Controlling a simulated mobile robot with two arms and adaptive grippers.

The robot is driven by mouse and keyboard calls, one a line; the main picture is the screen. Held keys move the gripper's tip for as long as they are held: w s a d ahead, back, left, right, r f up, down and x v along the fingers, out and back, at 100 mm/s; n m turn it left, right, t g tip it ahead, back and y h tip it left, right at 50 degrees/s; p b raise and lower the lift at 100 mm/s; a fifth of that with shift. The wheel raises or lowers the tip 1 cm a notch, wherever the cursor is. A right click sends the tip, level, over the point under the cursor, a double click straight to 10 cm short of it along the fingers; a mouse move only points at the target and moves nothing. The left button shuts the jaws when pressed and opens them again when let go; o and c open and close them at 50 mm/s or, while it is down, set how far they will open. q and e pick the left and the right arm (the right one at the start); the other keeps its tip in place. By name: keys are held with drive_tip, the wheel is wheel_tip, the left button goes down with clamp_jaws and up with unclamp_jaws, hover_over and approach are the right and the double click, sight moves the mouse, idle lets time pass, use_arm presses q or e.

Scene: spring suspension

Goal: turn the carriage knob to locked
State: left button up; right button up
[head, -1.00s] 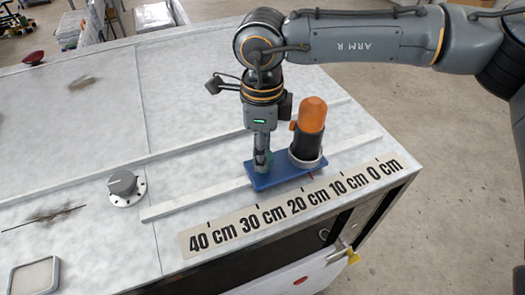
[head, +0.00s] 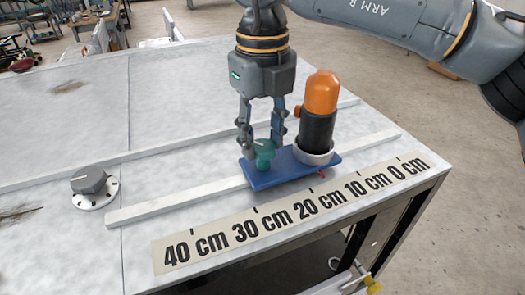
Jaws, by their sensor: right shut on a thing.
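The blue carriage (head: 285,172) sits on the near pale rail, beside the scale strip. The green carriage knob (head: 264,153) stands on its left end. A black cylinder with an orange top (head: 318,115) stands upright on its right end. My right gripper (head: 260,148) points down over the left end, its fingers on either side of the knob and shut on it. Part of the knob is hidden by the fingers, and I cannot read any lock marking. My left gripper is not in view.
The scale strip (head: 285,218) runs along the table's front edge from 40 cm to 0 cm. A grey dial (head: 90,182) on a round marked plate is at the left. A second rail lies behind. The metal tabletop (head: 170,110) behind the rails is clear.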

sight(263, 144)
drive_tip(key=m+b, duration=0.3)
drive_tip(key=m, duration=0.1)
drive_tip(key=shift+f, duration=0.1)
drive_tip(key=shift+m+b, duration=0.7)
drive_tip(key=shift+m, duration=0.8)
drive_tip(key=shift+r, duration=0.2)
drive_tip(key=o, duration=1.2)
drive_tip(key=shift+c, duration=0.2)
wheel_tip(263, 144, up, 12)
